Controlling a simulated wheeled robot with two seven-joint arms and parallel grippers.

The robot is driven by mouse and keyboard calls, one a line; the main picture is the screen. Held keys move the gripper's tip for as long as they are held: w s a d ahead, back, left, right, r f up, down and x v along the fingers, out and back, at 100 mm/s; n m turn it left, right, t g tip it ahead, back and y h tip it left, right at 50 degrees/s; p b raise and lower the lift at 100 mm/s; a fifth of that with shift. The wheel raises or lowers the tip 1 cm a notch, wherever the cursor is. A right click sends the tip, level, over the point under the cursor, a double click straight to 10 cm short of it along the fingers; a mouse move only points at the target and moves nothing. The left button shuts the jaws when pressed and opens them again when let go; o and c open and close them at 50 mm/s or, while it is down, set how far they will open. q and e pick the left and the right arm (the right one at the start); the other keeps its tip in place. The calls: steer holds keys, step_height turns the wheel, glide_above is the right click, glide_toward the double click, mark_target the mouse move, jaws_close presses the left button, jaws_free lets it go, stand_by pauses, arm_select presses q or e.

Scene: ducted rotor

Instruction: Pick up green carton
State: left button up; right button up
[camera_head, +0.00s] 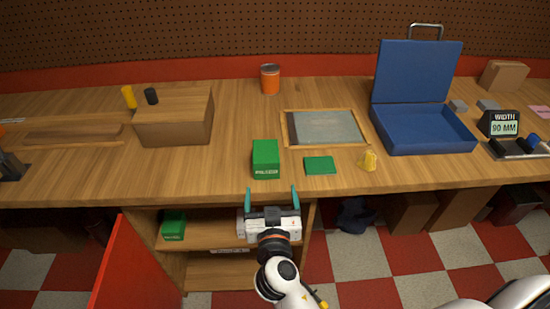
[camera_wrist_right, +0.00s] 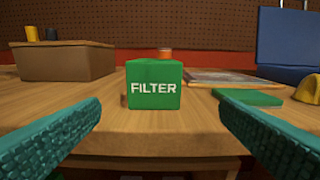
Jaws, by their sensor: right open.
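A green carton (camera_head: 265,158) stands upright on the wooden table near its front edge. In the right wrist view the carton (camera_wrist_right: 155,84) shows a white "FILTER" label and sits centred beyond the fingertips. My right gripper (camera_head: 271,190) is open and empty, with teal fingers pointing at the carton from in front of the table edge. In the wrist view its fingers (camera_wrist_right: 160,108) are spread wide on either side, apart from the carton. A second green carton (camera_head: 174,225) sits on the shelf under the table. My left gripper is not in view.
A flat green piece (camera_head: 320,166) and a yellow item (camera_head: 368,160) lie right of the carton. A framed panel (camera_head: 325,128) lies behind. A brown box (camera_head: 174,118) stands left, an open blue case (camera_head: 422,128) right. A red door (camera_head: 135,270) hangs open below the table.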

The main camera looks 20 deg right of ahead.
mark_target(267, 167)
steer(key=shift+w+a+r, duration=0.1)
steer(key=shift+a+r, duration=0.05)
steer(key=shift+r, duration=0.45)
steer(key=shift+w+r+t, duration=0.2)
steer(key=shift+r+t, duration=0.1)
steer(key=shift+t, duration=0.1)
steer(key=p+x, duration=0.2)
steer(key=x, duration=0.3)
steer(key=shift+w, duration=0.25)
steer(key=shift+w+d+p, duration=0.25)
steer(key=shift+w+p, duration=0.1)
steer(key=shift+w, duration=0.55)
steer(key=p+x, duration=0.2)
steer(key=x, duration=0.1)
steer(key=shift+w+d, duration=0.1)
steer(key=shift+w, duration=0.2)
steer(key=shift+w+d+f, duration=0.15)
steer(key=shift+w, duration=0.25)
steer(key=shift+s, duration=0.1)
